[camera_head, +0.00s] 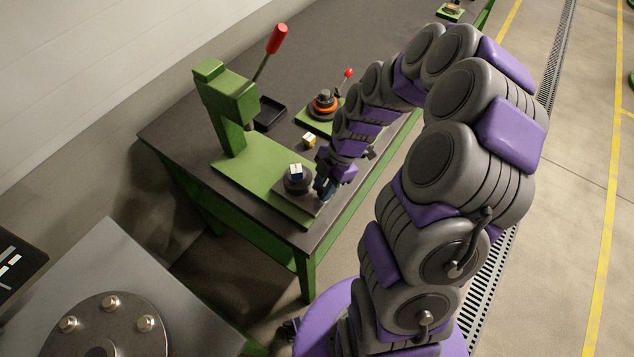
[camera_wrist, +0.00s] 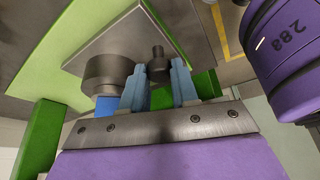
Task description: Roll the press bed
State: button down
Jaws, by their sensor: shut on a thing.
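The green press (camera_head: 230,105) stands on the dark workbench, with a red-handled lever (camera_head: 277,40) tilted up. Its bed, a grey square plate (camera_head: 290,203), lies at the near end of the green base (camera_head: 248,172). The plate also shows in the wrist view (camera_wrist: 120,40). A round dark holder (camera_head: 297,184) sits on the plate, with a small blue-and-white block (camera_head: 296,171) on top. My gripper (camera_wrist: 159,75) is at the plate's right side, its two blue fingers around a small dark knob (camera_wrist: 158,52) on the plate. The fingers partly hide the knob.
A green fixture with an orange-and-black round part (camera_head: 324,104) and red-tipped lever stands behind my gripper. A small yellow block (camera_head: 309,140) and a black tray (camera_head: 269,114) lie on the bench (camera_head: 180,125). A grey table with a bolted disc (camera_head: 105,325) is at the lower left.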

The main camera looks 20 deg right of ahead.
jog(key=shift+s, duration=0.15)
jog(key=c, duration=1.3)
grip_release()
jog(key=shift+o, duration=0.8)
jog(key=shift+d, duration=0.25)
jog(key=shift+r, duration=0.25)
jog(key=p+v, duration=0.3)
jog(key=v, duration=1.4)
jog(key=shift+d, duration=0.15)
